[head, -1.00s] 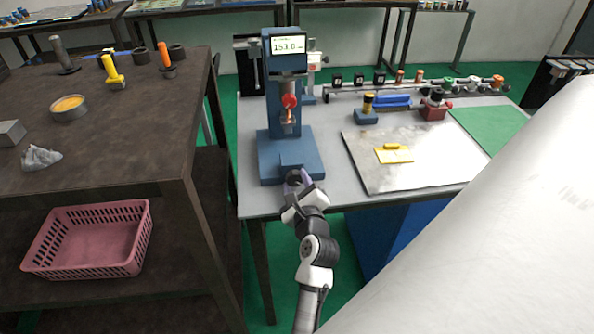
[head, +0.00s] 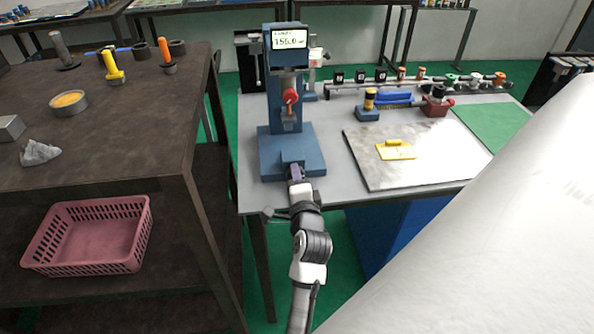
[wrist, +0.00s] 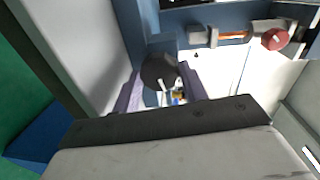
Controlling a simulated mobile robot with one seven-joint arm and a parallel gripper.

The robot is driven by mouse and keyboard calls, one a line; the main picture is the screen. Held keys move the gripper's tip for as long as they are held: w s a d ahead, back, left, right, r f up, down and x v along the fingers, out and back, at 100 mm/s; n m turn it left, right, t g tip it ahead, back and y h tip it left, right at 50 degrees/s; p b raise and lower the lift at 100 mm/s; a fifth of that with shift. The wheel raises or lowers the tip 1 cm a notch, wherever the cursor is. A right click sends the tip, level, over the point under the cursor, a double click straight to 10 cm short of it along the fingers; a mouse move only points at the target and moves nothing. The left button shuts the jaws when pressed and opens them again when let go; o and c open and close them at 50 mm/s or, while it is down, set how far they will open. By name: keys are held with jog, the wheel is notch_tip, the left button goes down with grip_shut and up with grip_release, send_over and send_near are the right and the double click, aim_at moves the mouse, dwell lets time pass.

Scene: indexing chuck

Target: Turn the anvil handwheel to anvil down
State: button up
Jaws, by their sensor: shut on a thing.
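The blue bench machine (head: 312,152) stands on the grey table, with a lit display (head: 289,40) that seems to read 156.0. The anvil handwheel (wrist: 158,70) is a dark round knob low on the machine's front, between my purple fingers in the wrist view. My gripper (head: 295,172) is at the front of the machine's base in the head view and hides most of the wheel there. In the wrist view my gripper (wrist: 161,88) is shut on the wheel, one finger on each side. A red knob (head: 290,96) sits higher on the machine and also shows in the wrist view (wrist: 275,39).
A metal plate (head: 380,170) with a yellow block (head: 396,150) lies right of the machine. A blue-handled brush (head: 393,97) and a red-based stand (head: 437,108) are behind it. A dark workbench (head: 110,140) with a pink basket (head: 90,236) below stands at left.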

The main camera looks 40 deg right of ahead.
jog(key=n+b, duration=0.1)
jog(key=n, duration=0.3)
jog(key=shift+w+a+h, duration=0.1)
jog(key=shift+w+h, duration=0.05)
jog(key=shift+h, duration=0.15)
jog(key=n+b, duration=0.2)
jog(key=n, duration=0.1)
jog(key=shift+n+h, duration=0.3)
jog(key=shift+n, duration=0.1)
jog(key=n+b, duration=0.1)
jog(key=n, duration=0.2)
jog(key=shift+f, duration=0.1)
jog(key=shift+n+b, duration=0.8)
jog(key=shift+n, duration=0.9)
jog(key=o, duration=1)
jog(key=shift+h, duration=0.4)
jog(key=shift+c, duration=0.2)
jog(key=shift+f, duration=0.1)
